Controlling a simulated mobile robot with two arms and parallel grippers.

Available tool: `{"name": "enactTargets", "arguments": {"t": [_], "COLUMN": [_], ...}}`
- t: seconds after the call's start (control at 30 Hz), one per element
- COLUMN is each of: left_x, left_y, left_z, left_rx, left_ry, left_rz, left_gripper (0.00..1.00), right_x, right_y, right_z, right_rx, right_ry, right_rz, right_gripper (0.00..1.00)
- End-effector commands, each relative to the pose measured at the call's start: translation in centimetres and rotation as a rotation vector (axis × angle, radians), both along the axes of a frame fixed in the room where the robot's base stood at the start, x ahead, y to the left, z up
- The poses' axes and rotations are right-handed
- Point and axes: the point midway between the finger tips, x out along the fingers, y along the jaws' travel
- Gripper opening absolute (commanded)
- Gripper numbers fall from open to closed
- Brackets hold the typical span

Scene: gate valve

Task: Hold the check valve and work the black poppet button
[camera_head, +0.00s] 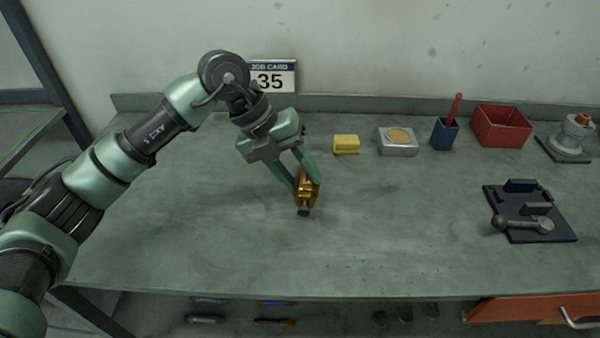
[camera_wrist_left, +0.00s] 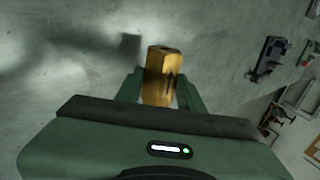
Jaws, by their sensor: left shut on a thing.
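The brass check valve (camera_head: 305,191) is above or on the middle of the bench, between the fingers of my left gripper (camera_head: 306,182). A dark end, which may be the black poppet button (camera_head: 304,210), points toward the front edge of the bench. In the left wrist view the brass body (camera_wrist_left: 160,75) sits between the two green fingers (camera_wrist_left: 160,92), and the gripper is shut on it. I cannot tell whether the valve touches the bench top. My right gripper does not show in either view.
A yellow block (camera_head: 346,144), a grey box with a tan disc (camera_head: 398,141), a blue cup (camera_head: 444,134) and a red bin (camera_head: 501,126) stand along the back. A dark fixture plate (camera_head: 555,229) lies at the right. The bench front and left are clear.

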Motion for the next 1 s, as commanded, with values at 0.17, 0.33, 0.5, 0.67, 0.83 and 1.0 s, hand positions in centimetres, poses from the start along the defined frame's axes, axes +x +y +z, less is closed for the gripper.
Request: {"name": "enactTargets", "arguments": {"t": [0.17, 0.33, 0.5, 0.67, 0.83, 1.0], "left_x": [0.0, 0.0, 0.0, 0.0, 0.0, 0.0], "left_y": [0.0, 0.0, 0.0, 0.0, 0.0, 0.0], "left_z": [-0.3, -0.6, -1.0, -1.3, -1.7, -2.1], "left_rx": [-0.002, -0.002, -0.002, -0.002, -0.002, -0.002], "left_ry": [-0.002, -0.002, -0.001, -0.001, -0.001, -0.001], "left_rz": [0.0, 0.0, 0.0, 0.0, 0.0, 0.0], "left_gripper": [0.0, 0.0, 0.0, 0.0, 0.0, 0.0], "right_x": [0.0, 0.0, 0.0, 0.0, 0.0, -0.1], "right_y": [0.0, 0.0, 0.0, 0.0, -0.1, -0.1], "right_z": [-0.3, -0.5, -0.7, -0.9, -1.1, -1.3], "right_rx": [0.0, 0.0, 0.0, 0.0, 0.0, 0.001], "right_ry": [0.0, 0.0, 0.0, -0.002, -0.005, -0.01], "right_rz": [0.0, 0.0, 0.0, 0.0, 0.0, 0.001], "right_gripper": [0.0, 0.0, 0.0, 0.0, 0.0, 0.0]}}
